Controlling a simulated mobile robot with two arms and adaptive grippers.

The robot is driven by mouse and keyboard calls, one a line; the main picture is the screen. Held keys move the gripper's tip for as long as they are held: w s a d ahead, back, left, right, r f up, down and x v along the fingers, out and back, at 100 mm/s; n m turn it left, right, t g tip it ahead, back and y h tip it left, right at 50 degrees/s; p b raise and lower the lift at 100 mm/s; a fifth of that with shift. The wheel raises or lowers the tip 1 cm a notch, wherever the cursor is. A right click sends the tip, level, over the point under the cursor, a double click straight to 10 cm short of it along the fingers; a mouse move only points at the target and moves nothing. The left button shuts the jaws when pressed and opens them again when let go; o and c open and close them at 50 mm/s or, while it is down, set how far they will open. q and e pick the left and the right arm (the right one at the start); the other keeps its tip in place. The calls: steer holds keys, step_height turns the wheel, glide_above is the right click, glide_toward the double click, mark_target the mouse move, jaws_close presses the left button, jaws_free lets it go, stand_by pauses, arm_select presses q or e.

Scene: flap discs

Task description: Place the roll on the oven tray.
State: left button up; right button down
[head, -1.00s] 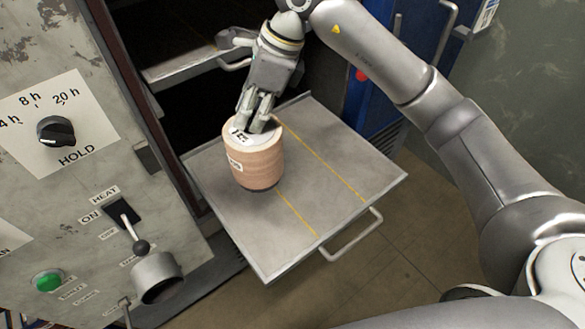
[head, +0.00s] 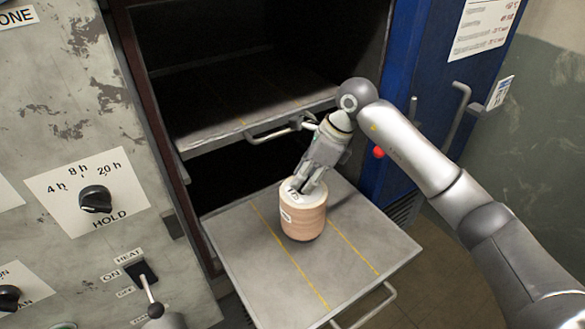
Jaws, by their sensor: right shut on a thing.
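The roll (head: 303,221) is a tan cylinder with a white top and small labels. It is upright at the middle of the pulled-out oven tray (head: 375,222), between its two yellow lines. I cannot tell whether its base touches the tray. My right gripper (head: 303,190) comes down from above and is shut on the top of the roll. The roll's rear side is hidden from this view.
An upper tray (head: 215,132) with a handle sits in the dark oven behind my right gripper. The control panel (head: 75,165) with knobs and a lever is at the left. The lower tray has bare room around the roll.

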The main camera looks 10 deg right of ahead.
steer(key=shift+w+d+f+p, duration=0.2)
steer(key=shift+w+d+f, duration=0.25)
steer(key=shift+d+f, duration=0.15)
steer(key=shift+w+d+f+p, duration=0.2)
steer(key=shift+w+d+f, duration=0.25)
steer(key=shift+f, duration=0.25)
step_height(320, 180, down, 2)
steer(key=shift+d+f+p, duration=0.15)
steer(key=shift+f+p, duration=0.1)
steer(key=shift+p, duration=0.6)
steer(key=shift+w+f, duration=0.1)
steer(key=shift+f, duration=0.55)
steer(key=c, duration=1.1)
jaws_free()
steer(key=shift+s+f, duration=0.1)
steer(key=shift+s, duration=0.1)
steer(key=shift+c, duration=0.2)
steer(key=b+v, duration=0.2)
steer(key=v, duration=1)
steer(key=shift+b, duration=0.35)
